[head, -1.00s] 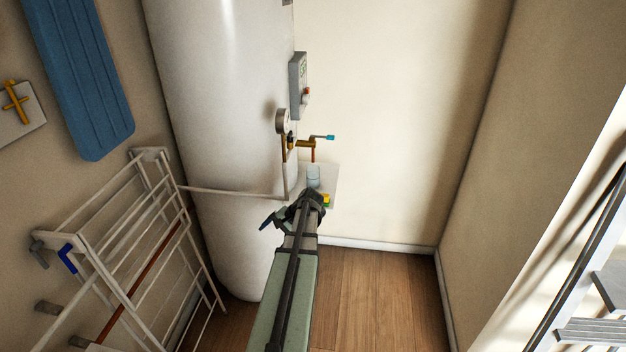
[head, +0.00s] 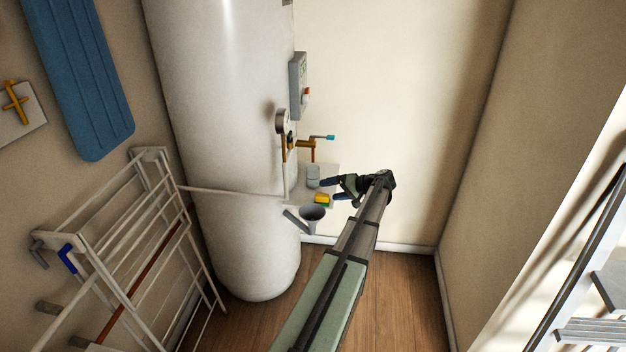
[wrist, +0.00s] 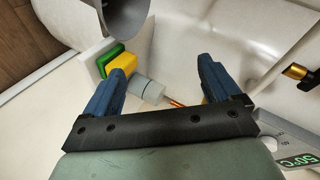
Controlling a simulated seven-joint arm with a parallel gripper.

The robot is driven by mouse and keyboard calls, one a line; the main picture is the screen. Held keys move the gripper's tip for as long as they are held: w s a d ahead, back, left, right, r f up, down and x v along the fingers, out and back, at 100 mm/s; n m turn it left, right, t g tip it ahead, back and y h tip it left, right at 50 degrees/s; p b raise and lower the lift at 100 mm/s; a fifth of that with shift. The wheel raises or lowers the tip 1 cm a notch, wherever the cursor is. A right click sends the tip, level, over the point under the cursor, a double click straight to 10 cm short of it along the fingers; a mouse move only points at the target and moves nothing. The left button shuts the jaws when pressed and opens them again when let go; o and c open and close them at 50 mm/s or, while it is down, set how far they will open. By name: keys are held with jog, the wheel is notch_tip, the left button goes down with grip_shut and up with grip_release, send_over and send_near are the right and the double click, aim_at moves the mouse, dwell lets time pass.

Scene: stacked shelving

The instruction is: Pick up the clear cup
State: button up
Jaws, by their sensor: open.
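The clear cup (head: 313,175) is a small pale, see-through cylinder on a small white shelf (head: 330,171) beside the tank. In the wrist view the cup (wrist: 146,89) shows between the two blue fingers, nearer the left one, with its near end close to that finger. My gripper (head: 331,189) is open and empty, pointing left, just right of the cup in the head view. It also shows in the wrist view (wrist: 162,68). I cannot tell exactly how far the fingertips are from the cup.
A yellow and green sponge (head: 322,198) sits in front of the cup. The white tank (head: 225,130), a brass valve (head: 305,143) and a gauge (head: 282,121) crowd the left side. Free room lies to the right.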

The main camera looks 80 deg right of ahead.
jog(key=s+d+f+n+t, duration=0.2)
jog(key=d+f+n+t, duration=0.15)
jog(key=d+n, duration=0.35)
jog(key=n+t+h, duration=0.2)
jog(key=n, duration=0.3)
send_near(316, 177)
jog(key=s+d+f, duration=0.1)
jog(key=s, duration=0.2)
jog(key=shift+n+g, duration=0.25)
jog(key=shift+n, duration=0.05)
jog(key=x, duration=0.8)
jog(key=shift+d, duration=0.15)
jog(key=shift+x, duration=2.75)
jog(key=shift+f, duration=0.15)
jog(key=c, duration=1.2)
